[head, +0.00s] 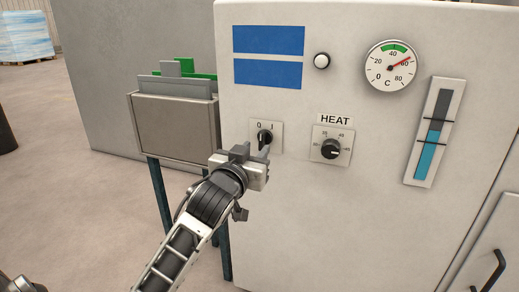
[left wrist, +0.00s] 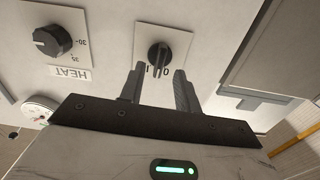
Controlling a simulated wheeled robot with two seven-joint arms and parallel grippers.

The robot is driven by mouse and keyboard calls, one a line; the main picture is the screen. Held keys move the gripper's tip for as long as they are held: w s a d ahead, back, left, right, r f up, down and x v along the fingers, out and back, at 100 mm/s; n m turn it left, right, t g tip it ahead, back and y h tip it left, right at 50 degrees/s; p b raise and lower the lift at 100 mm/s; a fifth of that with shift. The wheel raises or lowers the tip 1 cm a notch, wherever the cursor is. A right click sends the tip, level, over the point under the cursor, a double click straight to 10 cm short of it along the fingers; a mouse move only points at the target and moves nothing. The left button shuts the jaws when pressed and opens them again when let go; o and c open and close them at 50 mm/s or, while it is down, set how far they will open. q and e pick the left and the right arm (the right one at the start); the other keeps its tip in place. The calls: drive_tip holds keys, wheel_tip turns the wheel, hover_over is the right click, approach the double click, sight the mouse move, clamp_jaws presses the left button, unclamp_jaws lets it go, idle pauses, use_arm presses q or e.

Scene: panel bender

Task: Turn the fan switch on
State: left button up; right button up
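The fan switch is a black rotary knob (head: 265,137) on a small pale plate marked 0 and 1, on the front of the light grey cabinet. My left gripper (head: 262,155) is just below and in front of it. In the left wrist view the knob (left wrist: 159,54) appears upside down, just beyond the gap between the fingertips of my left gripper (left wrist: 160,72). The fingers are apart, with room on both sides of the knob, and hold nothing. I cannot tell exactly which mark the knob points to. My right gripper is out of view.
The HEAT knob (head: 333,149) is right of the switch. Above are a white button (head: 322,61), a dial gauge (head: 391,66) and blue panels (head: 268,56); a blue level gauge (head: 434,132) is farther right. A metal box (head: 176,128) on legs stands at the cabinet's left.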

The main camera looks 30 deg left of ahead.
sight(260, 143)
use_arm(q)
drive_tip(key=x, duration=0.3)
drive_tip(key=shift+w+a+b, duration=0.1)
drive_tip(key=shift+w+b, duration=0.2)
drive_tip(key=shift+w, duration=0.1)
clamp_jaws()
drive_tip(key=shift+r+p, duration=0.15)
drive_tip(key=shift+p, duration=0.35)
drive_tip(key=shift+r+m+p, duration=0.2)
drive_tip(key=shift+m+p, duration=0.4)
drive_tip(key=shift+p, duration=0.1)
drive_tip(key=shift+m+p, duration=0.5)
drive_tip(key=shift+p, duration=0.35)
drive_tip(key=shift+m+p, duration=0.6)
drive_tip(key=shift+p, duration=0.15)
drive_tip(key=shift+f+m+p, duration=0.15)
drive_tip(key=shift+m+p, duration=0.6)
drive_tip(key=shift+m, duration=0.15)
drive_tip(key=shift+f+m, duration=0.2)
drive_tip(key=shift+m, duration=0.1)
unclamp_jaws()
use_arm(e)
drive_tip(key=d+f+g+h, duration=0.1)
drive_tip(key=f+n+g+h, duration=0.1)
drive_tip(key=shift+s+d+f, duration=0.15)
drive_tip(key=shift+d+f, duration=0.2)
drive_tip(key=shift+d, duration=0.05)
